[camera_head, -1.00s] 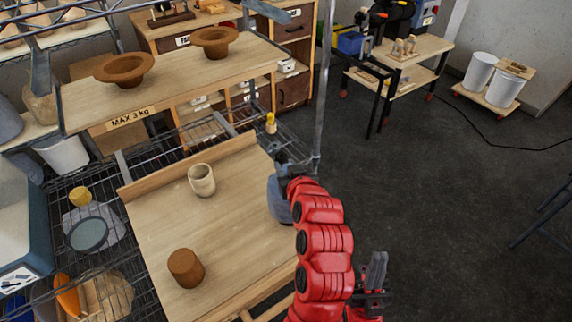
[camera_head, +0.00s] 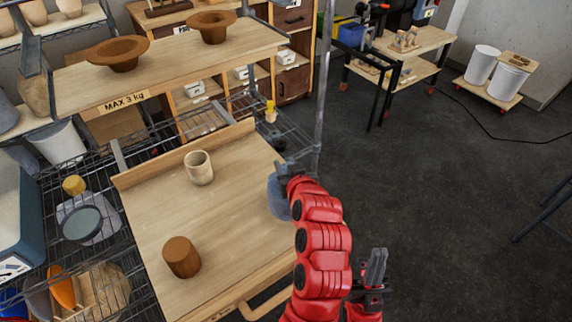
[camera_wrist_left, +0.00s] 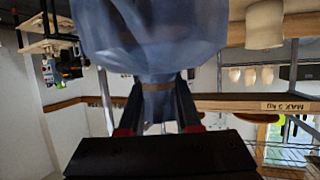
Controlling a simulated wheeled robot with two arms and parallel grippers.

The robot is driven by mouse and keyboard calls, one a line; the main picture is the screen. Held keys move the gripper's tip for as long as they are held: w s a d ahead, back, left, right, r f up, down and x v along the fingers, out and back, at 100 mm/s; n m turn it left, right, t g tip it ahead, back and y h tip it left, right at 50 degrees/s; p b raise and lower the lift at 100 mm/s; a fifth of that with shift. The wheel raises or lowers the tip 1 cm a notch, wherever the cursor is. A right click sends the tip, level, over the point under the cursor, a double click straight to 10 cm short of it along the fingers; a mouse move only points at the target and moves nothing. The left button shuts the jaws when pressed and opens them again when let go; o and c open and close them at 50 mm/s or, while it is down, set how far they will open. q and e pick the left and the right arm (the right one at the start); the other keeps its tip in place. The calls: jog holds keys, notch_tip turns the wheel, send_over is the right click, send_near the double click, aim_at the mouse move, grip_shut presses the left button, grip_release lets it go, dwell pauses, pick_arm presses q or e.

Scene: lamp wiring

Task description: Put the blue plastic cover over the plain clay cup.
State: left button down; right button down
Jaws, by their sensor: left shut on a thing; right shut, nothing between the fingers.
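My left gripper (camera_head: 287,176) is shut on the blue plastic cover (camera_head: 277,198), a translucent blue-grey bag-like thing. It hangs at the right edge of the wooden board, partly hidden by my arm. In the left wrist view the cover (camera_wrist_left: 150,35) is gathered between the fingers (camera_wrist_left: 158,100) and spreads wide beyond them. A pale, open cup (camera_head: 199,170) stands upright on the board near its back ledge, left of the cover and apart from it. A brown, cup-shaped piece (camera_head: 182,258) stands nearer the front. My right gripper (camera_head: 376,272) is shut and empty at the lower right.
The wooden board (camera_head: 225,225) has free room between the two pieces. A shelf plank (camera_head: 180,65) with two brown bowls (camera_head: 118,54) overhangs behind. A metal post (camera_head: 323,90) rises behind my left gripper. A wire rack (camera_head: 110,260) runs along the left.

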pick_arm(q)
jog(key=shift+f+b, duration=0.35)
jog(key=shift+f, duration=0.05)
jog(key=c, duration=0.5)
grip_release()
